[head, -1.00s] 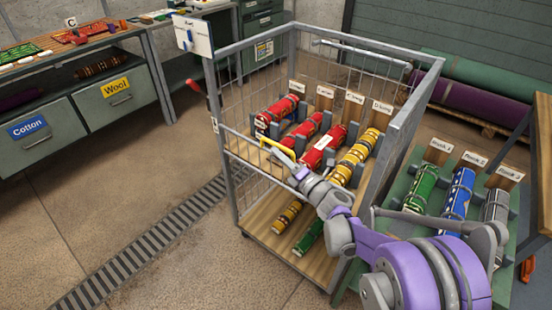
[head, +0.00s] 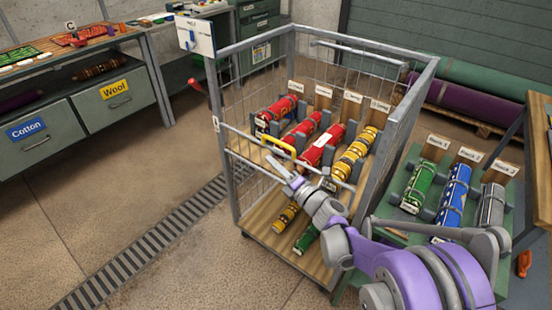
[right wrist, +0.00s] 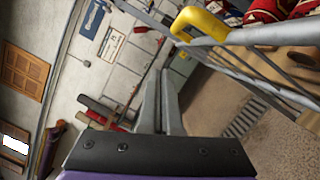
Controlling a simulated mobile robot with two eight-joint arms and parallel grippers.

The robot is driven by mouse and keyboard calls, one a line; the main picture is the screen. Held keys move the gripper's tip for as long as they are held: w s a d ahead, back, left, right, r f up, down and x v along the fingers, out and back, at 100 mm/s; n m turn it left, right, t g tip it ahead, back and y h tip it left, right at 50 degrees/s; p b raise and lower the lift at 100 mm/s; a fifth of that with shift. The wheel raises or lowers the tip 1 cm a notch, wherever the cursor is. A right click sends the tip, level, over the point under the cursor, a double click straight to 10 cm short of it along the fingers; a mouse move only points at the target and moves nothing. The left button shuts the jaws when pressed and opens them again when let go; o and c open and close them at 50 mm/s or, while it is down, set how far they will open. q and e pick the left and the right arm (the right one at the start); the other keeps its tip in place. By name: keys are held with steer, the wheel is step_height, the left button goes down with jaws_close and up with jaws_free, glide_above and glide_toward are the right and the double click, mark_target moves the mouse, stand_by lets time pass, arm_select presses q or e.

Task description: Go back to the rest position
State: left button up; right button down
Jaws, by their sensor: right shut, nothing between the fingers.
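My right gripper (head: 275,165) is at the front rail of the metal cage trolley (head: 233,205) in the head view, shut and empty. Its closed fingers also show in the right wrist view (right wrist: 160,105). The yellow handle (head: 279,146) on the trolley's front gate lies just above and beyond the fingertips. In the right wrist view the yellow handle (right wrist: 198,22) is above and to the right of the fingers, apart from them. My right arm comes in from the lower right in front of the trolley. My left gripper is not in view.
Several rolled rugs, red (head: 322,143) and yellow, lie in the trolley. A green stand (head: 397,208) with green, blue and grey rolls is at right. Drawers labelled Cotton (head: 38,138) and Wool are at left. The floor by the drain grate (head: 150,243) is clear.

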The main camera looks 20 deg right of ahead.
steer(key=r+v, duration=0.1)
steer(key=v, duration=0.8)
steer(key=s+a+f+n+g, duration=0.35)
steer(key=s+a+n, duration=0.2)
steer(key=n, duration=0.55)
steer(key=s+a+f+n+g, duration=0.2)
steer(key=s+a+n+g, duration=0.35)
steer(key=n, duration=0.45)
steer(key=s+d+f+n+g+h, duration=0.2)
steer(key=s+d+f+n+h, duration=0.15)
steer(key=s+n, duration=0.7)
steer(key=s+d+f+n+g+h, duration=0.2)
steer(key=s+d+n+h, duration=0.4)
steer(key=n, duration=0.7)
arm_select(q)
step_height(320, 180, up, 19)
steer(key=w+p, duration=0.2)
steer(key=p, duration=1.4)
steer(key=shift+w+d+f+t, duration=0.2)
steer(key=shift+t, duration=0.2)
arm_select(e)
step_height(320, 180, up, 17)
steer(key=w+a+y, duration=0.1)
steer(key=shift+w+a+r+t+y, duration=0.2)
steer(key=shift+w+r+t+y, duration=0.05)
steer(key=shift+w+t+y, duration=0.15)
